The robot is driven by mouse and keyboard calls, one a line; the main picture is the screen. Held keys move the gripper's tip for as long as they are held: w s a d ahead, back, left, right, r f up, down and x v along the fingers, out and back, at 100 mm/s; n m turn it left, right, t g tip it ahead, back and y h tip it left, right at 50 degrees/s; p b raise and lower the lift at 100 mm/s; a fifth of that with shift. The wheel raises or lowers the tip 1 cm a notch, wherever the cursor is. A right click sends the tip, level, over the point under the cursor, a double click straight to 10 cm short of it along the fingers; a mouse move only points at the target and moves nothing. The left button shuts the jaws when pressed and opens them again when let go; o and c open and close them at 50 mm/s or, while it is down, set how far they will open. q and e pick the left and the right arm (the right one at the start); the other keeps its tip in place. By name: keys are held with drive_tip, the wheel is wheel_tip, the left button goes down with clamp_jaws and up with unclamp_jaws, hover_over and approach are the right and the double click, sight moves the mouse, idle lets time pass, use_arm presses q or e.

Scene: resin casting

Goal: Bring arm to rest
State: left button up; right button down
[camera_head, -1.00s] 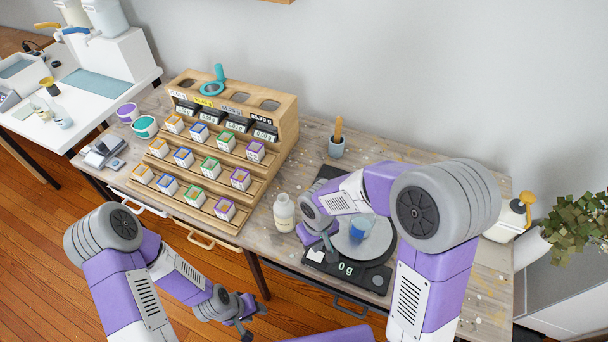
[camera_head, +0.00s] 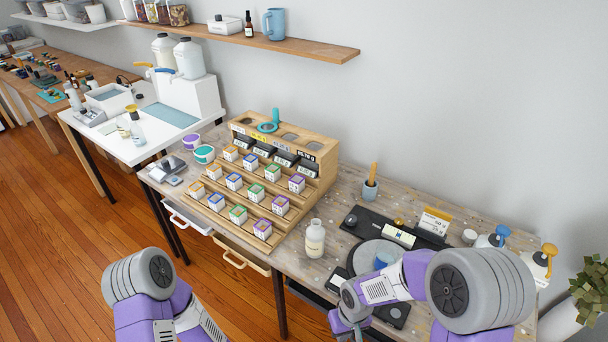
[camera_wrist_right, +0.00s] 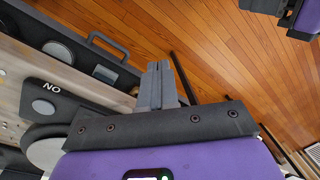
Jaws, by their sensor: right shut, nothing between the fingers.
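My right arm reaches in from the lower right of the head view. Its gripper (camera_head: 352,326) is low at the front edge of the workbench, left of the round plate of the scale (camera_head: 364,256). The right wrist view shows its two grey fingers (camera_wrist_right: 158,72) closed together and empty, over the bench edge and the wooden floor. My left arm (camera_head: 150,290) is at the lower left of the head view; its gripper is out of the picture. A blue cup (camera_head: 381,262) on the scale is partly hidden by my right arm.
A white bottle (camera_head: 315,240) stands left of the scale. A wooden rack (camera_head: 328,160) holds several small boxes. The floor in front of the bench is clear.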

drive_tip(key=s+f+m+y, duration=0.1)
drive_tip(key=s+f+m, duration=0.2)
drive_tip(key=f, duration=0.4)
drive_tip(key=s+f+m+t+y, duration=0.1)
drive_tip(key=s+f+m+y, duration=0.1)
drive_tip(key=s+f, duration=0.3)
wheel_tip(320, 180, down, 2)
drive_tip(key=shift+s+f+m, duration=0.1)
drive_tip(key=shift+s+m, duration=0.05)
drive_tip(key=shift+m, duration=0.25)
